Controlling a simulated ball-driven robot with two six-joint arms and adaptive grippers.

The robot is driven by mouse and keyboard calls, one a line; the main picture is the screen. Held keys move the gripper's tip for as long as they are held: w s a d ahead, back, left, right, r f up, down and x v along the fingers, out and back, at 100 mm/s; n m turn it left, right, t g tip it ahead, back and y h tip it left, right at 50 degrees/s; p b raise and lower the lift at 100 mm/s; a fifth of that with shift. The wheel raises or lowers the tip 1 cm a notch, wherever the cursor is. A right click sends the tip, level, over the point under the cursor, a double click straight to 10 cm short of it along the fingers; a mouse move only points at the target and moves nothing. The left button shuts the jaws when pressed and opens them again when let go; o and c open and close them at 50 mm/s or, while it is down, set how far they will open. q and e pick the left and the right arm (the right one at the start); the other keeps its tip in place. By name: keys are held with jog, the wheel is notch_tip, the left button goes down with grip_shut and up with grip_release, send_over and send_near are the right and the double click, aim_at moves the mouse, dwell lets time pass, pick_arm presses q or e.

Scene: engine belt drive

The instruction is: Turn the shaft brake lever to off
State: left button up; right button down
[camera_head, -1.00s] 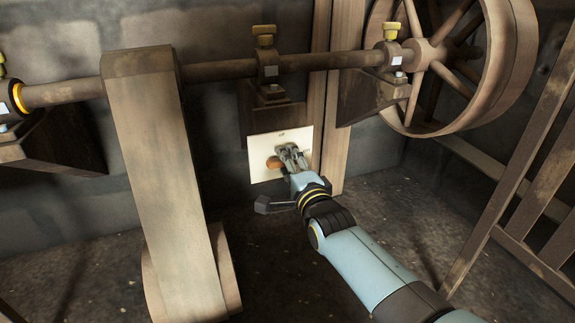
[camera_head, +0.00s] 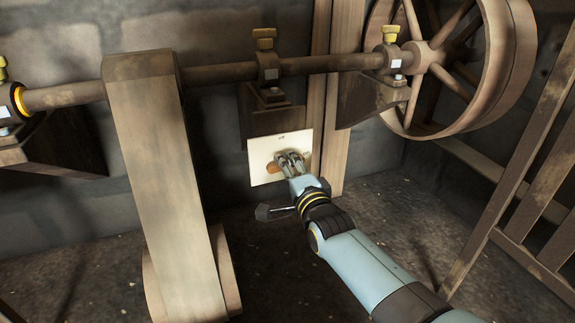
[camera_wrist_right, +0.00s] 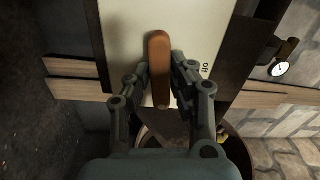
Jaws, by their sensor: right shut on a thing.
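The shaft brake lever is an orange-brown wooden handle (camera_wrist_right: 159,70) on a cream plate (camera_wrist_right: 120,25) in the right wrist view. The plate also shows in the head view (camera_head: 262,150), on the wall below the shaft, with a bit of the brown handle (camera_head: 272,167) beside the fingers. Lettering on the plate is partly visible and hard to read. My right gripper (camera_head: 288,161) is at the plate. In the right wrist view its fingers (camera_wrist_right: 159,85) lie on both sides of the handle, shut on it. My left gripper is not in view.
A long shaft (camera_head: 215,72) runs above the plate to a large spoked wheel (camera_head: 510,70) at right. A wide belt (camera_head: 165,180) hangs at left. A wooden post (camera_head: 328,110) stands right of the plate. A wooden railing (camera_head: 520,180) is at far right.

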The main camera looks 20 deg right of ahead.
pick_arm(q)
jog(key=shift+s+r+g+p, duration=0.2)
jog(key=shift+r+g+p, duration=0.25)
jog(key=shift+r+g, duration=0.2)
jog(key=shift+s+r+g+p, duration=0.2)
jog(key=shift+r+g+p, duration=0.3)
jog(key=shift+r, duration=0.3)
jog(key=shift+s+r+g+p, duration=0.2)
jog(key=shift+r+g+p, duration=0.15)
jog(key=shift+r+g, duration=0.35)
pick_arm(e)
jog(key=shift+n, duration=8.1)
jog(key=c, duration=1.2)
grip_release()
jog(key=shift+a, duration=0.1)
jog(key=s, duration=1.2)
jog(key=shift+d, duration=0.25)
